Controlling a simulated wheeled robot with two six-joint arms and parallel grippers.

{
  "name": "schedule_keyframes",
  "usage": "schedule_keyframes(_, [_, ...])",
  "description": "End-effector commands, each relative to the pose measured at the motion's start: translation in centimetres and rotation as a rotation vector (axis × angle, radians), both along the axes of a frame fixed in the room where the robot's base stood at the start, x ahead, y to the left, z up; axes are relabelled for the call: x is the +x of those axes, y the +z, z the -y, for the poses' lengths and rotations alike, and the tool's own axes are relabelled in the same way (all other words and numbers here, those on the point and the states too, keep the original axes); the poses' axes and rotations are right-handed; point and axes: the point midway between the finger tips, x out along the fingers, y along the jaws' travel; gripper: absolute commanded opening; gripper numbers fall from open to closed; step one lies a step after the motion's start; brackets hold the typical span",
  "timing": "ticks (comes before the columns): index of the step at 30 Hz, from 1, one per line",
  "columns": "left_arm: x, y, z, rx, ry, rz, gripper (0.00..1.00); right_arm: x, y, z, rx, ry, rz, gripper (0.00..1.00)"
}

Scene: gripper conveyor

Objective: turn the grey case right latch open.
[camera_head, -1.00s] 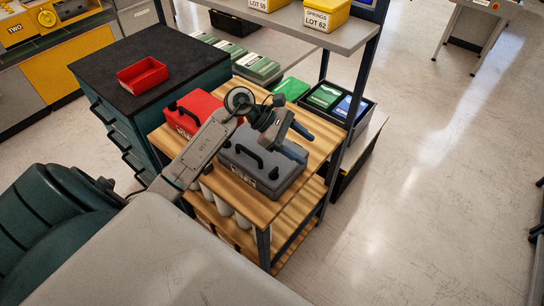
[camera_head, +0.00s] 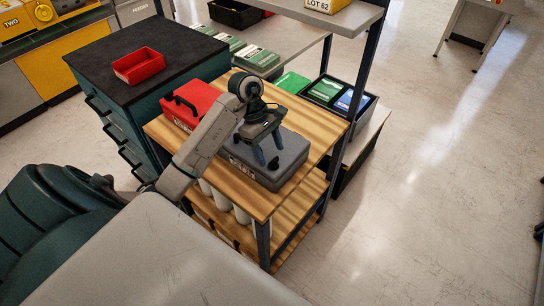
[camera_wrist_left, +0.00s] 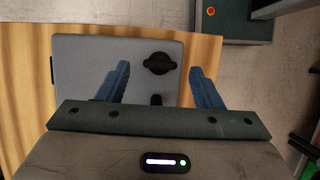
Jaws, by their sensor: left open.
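The grey case (camera_head: 290,160) lies closed on the wooden top of a cart. Its right latch, a round dark knob with a raised bar, shows in the wrist view (camera_wrist_left: 159,63) on the case's grey surface (camera_wrist_left: 78,85). My left gripper (camera_head: 268,157) is over the case with its blue fingers pointing down. In the wrist view the left gripper (camera_wrist_left: 159,69) is open, with one fingertip on each side of the latch and a gap to both. Another black part of the case is half hidden behind the gripper. My right gripper is not in view.
A red case (camera_head: 192,102) stands beside the grey case on the cart's wooden top (camera_head: 318,118). A dark drawer cabinet with a red tray (camera_head: 138,66) is at the left. A shelf post (camera_head: 352,105) rises close at the right, beside a dark bin of boxes (camera_head: 338,97).

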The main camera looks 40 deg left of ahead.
Motion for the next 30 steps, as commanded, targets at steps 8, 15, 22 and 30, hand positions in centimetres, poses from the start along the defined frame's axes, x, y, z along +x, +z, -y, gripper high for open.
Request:
schedule_keyframes(8, [-0.1, -2.2, 0.9, -0.001, 0.0, 0.0, 0.6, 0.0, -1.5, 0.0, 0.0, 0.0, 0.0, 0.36])
schedule_keyframes(15, [-0.1, -2.2, 0.9, 0.0, 0.001, 0.0, 0.6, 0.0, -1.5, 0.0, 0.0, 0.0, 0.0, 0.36])
schedule_keyframes(22, [-0.1, -2.2, 0.9, 0.0, 0.001, 0.0, 0.21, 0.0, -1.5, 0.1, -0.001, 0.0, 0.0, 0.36])
schedule_keyframes(30, [-0.1, -2.4, 0.9, 0.001, 0.016, 0.0, 0.15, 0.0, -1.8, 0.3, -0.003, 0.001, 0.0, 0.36])
